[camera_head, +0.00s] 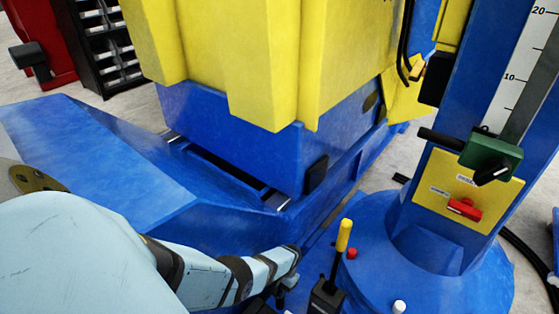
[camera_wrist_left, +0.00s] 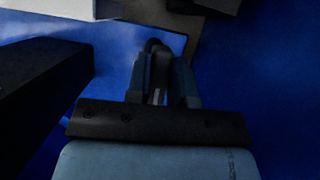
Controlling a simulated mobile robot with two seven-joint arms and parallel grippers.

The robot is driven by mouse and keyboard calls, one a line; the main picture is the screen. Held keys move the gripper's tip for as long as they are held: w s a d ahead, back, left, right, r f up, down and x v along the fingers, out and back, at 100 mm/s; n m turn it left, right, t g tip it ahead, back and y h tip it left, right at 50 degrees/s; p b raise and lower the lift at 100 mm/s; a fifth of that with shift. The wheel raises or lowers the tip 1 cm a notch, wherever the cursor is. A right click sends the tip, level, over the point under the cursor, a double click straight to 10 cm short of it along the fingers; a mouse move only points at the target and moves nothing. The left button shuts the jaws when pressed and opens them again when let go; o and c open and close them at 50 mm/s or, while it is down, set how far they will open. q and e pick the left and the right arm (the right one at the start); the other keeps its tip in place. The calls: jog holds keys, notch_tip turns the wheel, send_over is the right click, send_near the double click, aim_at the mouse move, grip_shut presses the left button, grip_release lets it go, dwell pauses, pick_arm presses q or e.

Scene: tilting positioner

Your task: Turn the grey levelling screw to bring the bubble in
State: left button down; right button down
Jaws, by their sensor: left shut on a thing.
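My left gripper (camera_wrist_left: 158,80) points away from the camera in the left wrist view, with its two fingers close together. It is shut on a small dark rounded thing (camera_wrist_left: 154,45) at the fingertips, which looks like the grey levelling screw, though the dim picture hides its detail. In the head view my left arm comes in from the lower left. Its gripper (camera_head: 280,291) is low by the blue base, and the fingertips are mostly hidden. I cannot make out the bubble in either view. My right gripper is not in view.
A black lever with a yellow grip (camera_head: 343,236) stands just right of my left gripper. A blue column (camera_head: 450,110) with a scale and green clamp (camera_head: 490,155) rises at right. The large yellow and blue machine (camera_head: 270,60) fills the middle. A red button (camera_head: 351,253) is near the lever.

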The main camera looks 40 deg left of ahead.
pick_arm(q)
jog(key=c, duration=1)
grip_release()
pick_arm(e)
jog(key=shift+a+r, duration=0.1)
pick_arm(q)
jog(key=p+v, duration=0.3)
jog(key=v, duration=0.2)
jog(key=shift+s, duration=0.1)
jog(key=p+v, duration=0.5)
jog(key=v, duration=0.4)
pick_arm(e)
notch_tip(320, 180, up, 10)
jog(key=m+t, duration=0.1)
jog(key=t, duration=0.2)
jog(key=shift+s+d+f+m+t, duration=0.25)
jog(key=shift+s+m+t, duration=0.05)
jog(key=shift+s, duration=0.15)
pick_arm(q)
jog(key=shift+f, duration=0.15)
